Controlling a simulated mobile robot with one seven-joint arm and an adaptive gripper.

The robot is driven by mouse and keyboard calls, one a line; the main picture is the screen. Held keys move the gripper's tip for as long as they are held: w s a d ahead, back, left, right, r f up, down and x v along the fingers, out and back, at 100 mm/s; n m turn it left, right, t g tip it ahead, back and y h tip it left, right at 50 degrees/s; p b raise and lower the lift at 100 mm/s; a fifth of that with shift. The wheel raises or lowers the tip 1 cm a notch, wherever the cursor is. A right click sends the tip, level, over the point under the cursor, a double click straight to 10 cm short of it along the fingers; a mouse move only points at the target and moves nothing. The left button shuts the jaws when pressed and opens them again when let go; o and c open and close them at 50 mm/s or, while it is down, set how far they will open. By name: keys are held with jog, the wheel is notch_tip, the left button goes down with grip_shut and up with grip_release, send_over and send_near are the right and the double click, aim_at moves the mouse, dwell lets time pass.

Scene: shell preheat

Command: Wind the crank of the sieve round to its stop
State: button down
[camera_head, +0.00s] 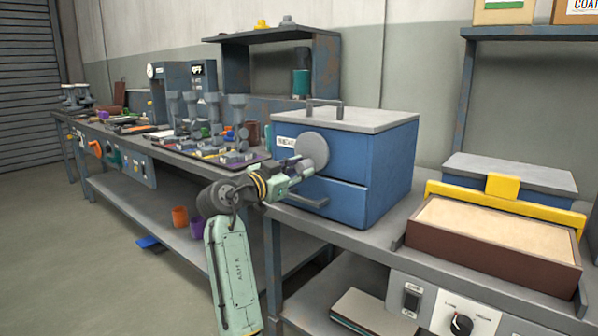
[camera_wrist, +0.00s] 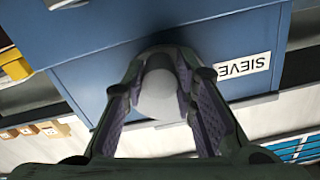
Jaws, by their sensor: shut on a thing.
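The sieve (camera_head: 392,165) is a blue box with a grey lid, standing on the bench right of centre in the head view. Its blue front and SIEVE label also show in the wrist view (camera_wrist: 243,65). A round grey crank disc (camera_head: 313,148) sits on its front. My gripper (camera_head: 301,169) is at the lower part of this disc. In the wrist view my gripper (camera_wrist: 162,80) has its two fingers on either side of a pale, rounded crank handle (camera_wrist: 160,94) and is shut on it. The rest of the crank is mostly hidden by the fingers.
A drawer handle (camera_head: 302,198) sticks out below my gripper. A sand-filled brown tray (camera_head: 490,261) with a yellow bar lies to the right. A dark tray (camera_head: 232,163) with several small parts lies to the left.

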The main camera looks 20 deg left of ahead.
jog(key=c, duration=1.3)
grip_release()
jog(key=v, duration=1.2)
jog(key=shift+a+r, duration=0.1)
jog(key=shift+r, duration=0.05)
